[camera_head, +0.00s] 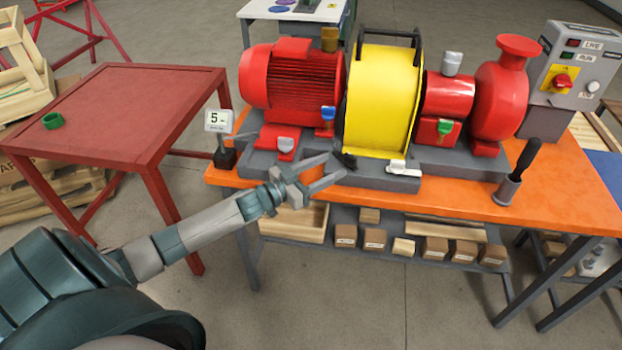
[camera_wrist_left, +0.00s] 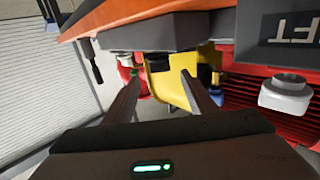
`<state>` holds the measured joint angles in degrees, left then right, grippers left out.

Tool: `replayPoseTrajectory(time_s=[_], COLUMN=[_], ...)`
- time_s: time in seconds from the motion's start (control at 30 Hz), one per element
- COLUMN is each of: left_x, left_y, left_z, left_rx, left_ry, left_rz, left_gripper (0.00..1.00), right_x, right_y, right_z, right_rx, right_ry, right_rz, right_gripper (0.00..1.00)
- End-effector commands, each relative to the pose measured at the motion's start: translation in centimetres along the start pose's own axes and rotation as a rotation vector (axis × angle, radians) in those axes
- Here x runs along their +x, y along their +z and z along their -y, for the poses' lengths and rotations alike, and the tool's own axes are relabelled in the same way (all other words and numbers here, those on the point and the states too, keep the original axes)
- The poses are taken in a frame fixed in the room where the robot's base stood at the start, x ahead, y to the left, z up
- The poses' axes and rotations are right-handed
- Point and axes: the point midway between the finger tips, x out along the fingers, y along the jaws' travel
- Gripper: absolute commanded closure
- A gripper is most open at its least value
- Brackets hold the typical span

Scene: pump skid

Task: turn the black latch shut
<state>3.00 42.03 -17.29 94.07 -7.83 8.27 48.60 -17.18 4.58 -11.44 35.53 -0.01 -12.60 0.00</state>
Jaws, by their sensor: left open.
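The black latch (camera_head: 347,160) is a small dark piece at the lower left foot of the yellow guard (camera_head: 383,100). My left gripper (camera_head: 335,166) is open and empty, its fingertips just left of the latch in the head view. In the left wrist view, where the scene appears turned over, a dark piece that looks like the latch (camera_wrist_left: 158,63) shows beyond and between the two open fingers (camera_wrist_left: 160,76), against the yellow guard (camera_wrist_left: 172,88). I cannot tell the latch's exact angle or whether a finger touches it. My right gripper is not in view.
The red motor (camera_head: 292,82) and red pump (camera_head: 500,88) flank the guard on the orange bench (camera_head: 450,205). A "5" sign (camera_head: 218,121) stands left; a black-handled tool (camera_head: 520,170) stands right.

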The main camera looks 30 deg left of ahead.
Motion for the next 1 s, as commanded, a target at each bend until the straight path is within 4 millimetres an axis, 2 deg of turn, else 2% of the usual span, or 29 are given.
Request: replayPoseTrajectory(time_s=[0.1,0.33,0.53,0.8,0.83,0.87,1.0], left_x=[-2.0,-4.4,-5.2,-5.2,-5.2,-5.2,-5.3], left_y=[0.3,0.2,0.1,0.1,0.1,0.1,0.0], left_z=[0.0,0.0,0.0,0.0,0.0,0.0,0.0], left_rx=[0.001,-0.001,0.0,0.0,0.0,0.001,0.045], left_ry=[0.0,-0.001,0.0,-0.001,-0.001,0.0,0.002], left_rz=[0.003,0.002,0.001,0.001,0.001,0.001,0.005], left_gripper=[0.48,0.48,0.48,0.48,0.51,0.58,0.91], right_x=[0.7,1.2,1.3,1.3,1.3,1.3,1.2], right_y=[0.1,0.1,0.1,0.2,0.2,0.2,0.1], right_z=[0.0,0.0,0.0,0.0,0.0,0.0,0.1], right_rx=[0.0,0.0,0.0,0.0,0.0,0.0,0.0], right_ry=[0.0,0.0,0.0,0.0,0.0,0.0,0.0], right_rz=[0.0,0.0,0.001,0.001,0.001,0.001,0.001], right_gripper=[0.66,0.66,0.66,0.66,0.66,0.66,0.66])
